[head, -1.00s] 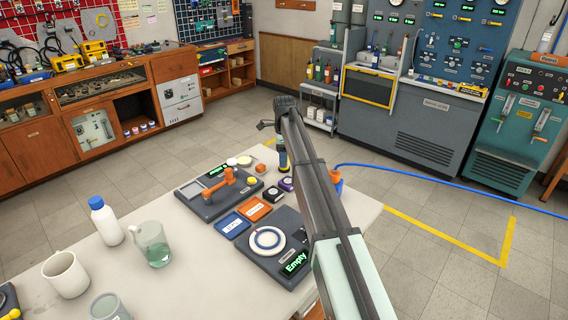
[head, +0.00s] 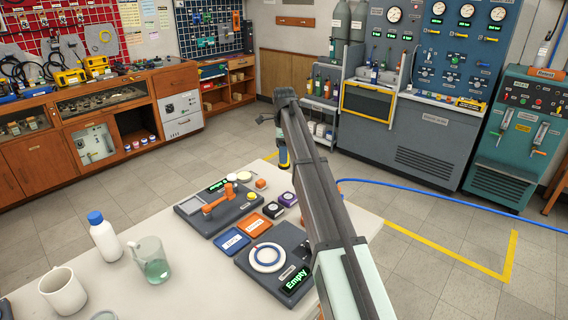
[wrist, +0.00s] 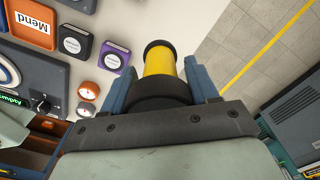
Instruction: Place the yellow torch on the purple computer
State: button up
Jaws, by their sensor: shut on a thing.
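My gripper (wrist: 162,66) has its two blue fingers shut on the yellow torch (wrist: 159,61), which has a black rim and a black lower part.
A white bottle (head: 104,239), a glass beaker (head: 152,261) and a mug (head: 63,291) stand farther left on the table.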

jog(key=s+r+n, duration=0.1)
jog(key=s+r, duration=0.3)
jog(key=s, duration=0.6)
send_over(288, 196)
jog(key=shift+n, duration=0.3)
jog(key=shift+f, duration=4.75)
jog(key=shift+f, duration=0.15)
jog(key=o, duration=1.3)
notch_tip(288, 196, up, 12)
jog(key=shift+r, duration=0.15)
